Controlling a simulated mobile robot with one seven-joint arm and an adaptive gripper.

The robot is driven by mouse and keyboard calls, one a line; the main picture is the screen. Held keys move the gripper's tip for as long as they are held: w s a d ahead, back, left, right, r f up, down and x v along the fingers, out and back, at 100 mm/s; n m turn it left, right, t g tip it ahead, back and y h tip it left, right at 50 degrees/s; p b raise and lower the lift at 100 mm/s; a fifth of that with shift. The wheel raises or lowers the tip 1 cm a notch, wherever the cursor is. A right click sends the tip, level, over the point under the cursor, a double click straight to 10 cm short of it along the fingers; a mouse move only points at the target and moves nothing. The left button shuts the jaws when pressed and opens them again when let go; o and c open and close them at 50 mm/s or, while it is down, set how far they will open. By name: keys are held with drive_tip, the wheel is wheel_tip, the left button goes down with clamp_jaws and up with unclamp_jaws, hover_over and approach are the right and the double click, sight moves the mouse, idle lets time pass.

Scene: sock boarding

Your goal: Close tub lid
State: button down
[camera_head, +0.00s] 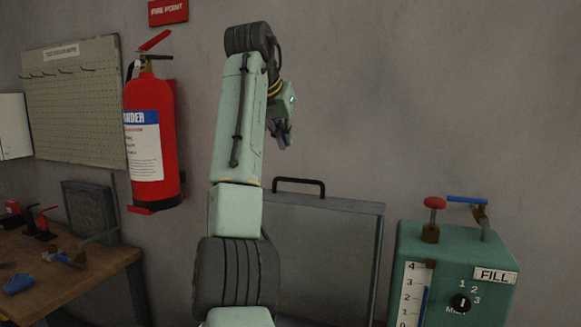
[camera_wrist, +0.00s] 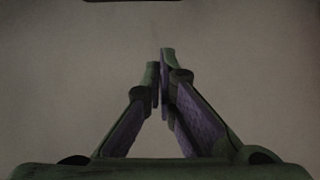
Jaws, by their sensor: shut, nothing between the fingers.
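A flat grey panel (camera_head: 345,250) with a black bar handle (camera_head: 299,183) on its top edge stands upright behind my arm in the head view. It looks like the tub lid in a raised position. My arm covers part of its left side, and no tub body shows below it. My gripper (camera_head: 284,143) is above the panel, in front of the wall and apart from the handle. In the wrist view, the fingers of my gripper (camera_wrist: 159,68) come together at the tips with nothing between them.
A green machine (camera_head: 455,250) with a red knob and a blue-handled lever stands at the right. A red fire extinguisher (camera_head: 148,130) hangs on the wall at left, beside a pegboard (camera_head: 75,105). A wooden bench (camera_head: 100,285) with tools is at lower left.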

drive_tip(key=shift+w+d+f, duration=0.1)
drive_tip(key=shift+d+f, duration=0.25)
drive_tip(key=shift+f, duration=0.1)
drive_tip(key=shift+w+d+f+p, duration=0.1)
drive_tip(key=shift+w+f+p, duration=0.2)
drive_tip(key=shift+f, duration=0.85)
drive_tip(key=shift+w+d+f+p, duration=0.1)
drive_tip(key=shift+w+f+p, duration=0.2)
drive_tip(key=shift+f, duration=0.85)
drive_tip(key=shift+w+d+f+p, duration=0.1)
drive_tip(key=shift+w+f+p, duration=0.2)
drive_tip(key=shift+f, duration=0.85)
